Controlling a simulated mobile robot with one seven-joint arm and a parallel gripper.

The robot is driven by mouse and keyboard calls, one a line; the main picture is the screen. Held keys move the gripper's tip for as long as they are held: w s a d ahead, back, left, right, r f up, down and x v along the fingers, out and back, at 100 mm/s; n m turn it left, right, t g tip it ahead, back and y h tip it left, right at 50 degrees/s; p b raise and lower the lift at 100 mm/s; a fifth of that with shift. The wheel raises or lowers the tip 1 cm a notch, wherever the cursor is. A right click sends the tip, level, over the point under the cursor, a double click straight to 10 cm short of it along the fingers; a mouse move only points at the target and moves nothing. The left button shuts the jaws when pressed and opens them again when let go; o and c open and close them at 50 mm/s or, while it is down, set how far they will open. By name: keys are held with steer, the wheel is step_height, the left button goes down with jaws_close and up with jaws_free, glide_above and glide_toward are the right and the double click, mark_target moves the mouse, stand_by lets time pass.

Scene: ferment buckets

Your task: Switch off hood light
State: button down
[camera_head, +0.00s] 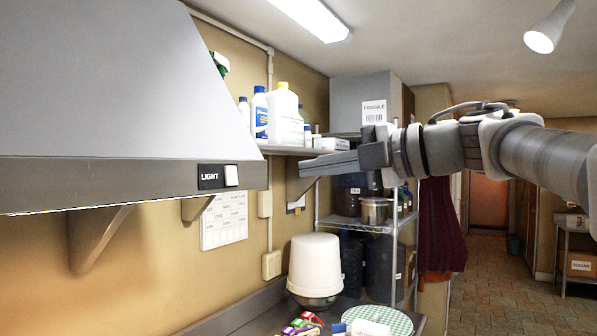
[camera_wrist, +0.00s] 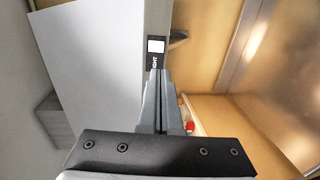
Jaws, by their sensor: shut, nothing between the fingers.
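The grey range hood (camera_head: 90,178) fills the left of the head view. On the right end of its front band is a black plate marked LIGHT (camera_head: 210,177) with a white rocker switch (camera_head: 231,175). A thin bright line runs along the hood's lower edge, and the wall beneath looks warmly lit. My gripper (camera_head: 303,168) is shut and empty, to the right of the switch, pointing left, with a gap between in the head view. In the wrist view the fingertips (camera_wrist: 158,73) lie just below the white switch (camera_wrist: 156,46) and partly cover the label. Contact cannot be told there.
A wall shelf (camera_head: 295,151) with bottles and a white jug (camera_head: 284,118) is behind my gripper. Below stand an upturned white bucket (camera_head: 315,262) and a green checked round item (camera_head: 385,320) on the counter. A wire rack (camera_head: 368,225) stands farther back.

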mark_target(233, 181)
steer(key=shift+a, duration=0.1)
steer(key=p+x, duration=0.2)
steer(key=x, duration=1.2)
steer(key=f+b, duration=0.1)
steer(key=b, duration=0.1)
steer(key=shift+w+a+y+b, duration=0.1)
steer(key=shift+y+b, duration=0.2)
steer(key=shift+b, duration=0.05)
steer(key=t+y+b, duration=0.1)
steer(key=b, duration=0.2)
steer(key=shift+a, duration=0.1)
steer(key=shift+r+y, duration=0.15)
steer(key=shift+y, duration=0.15)
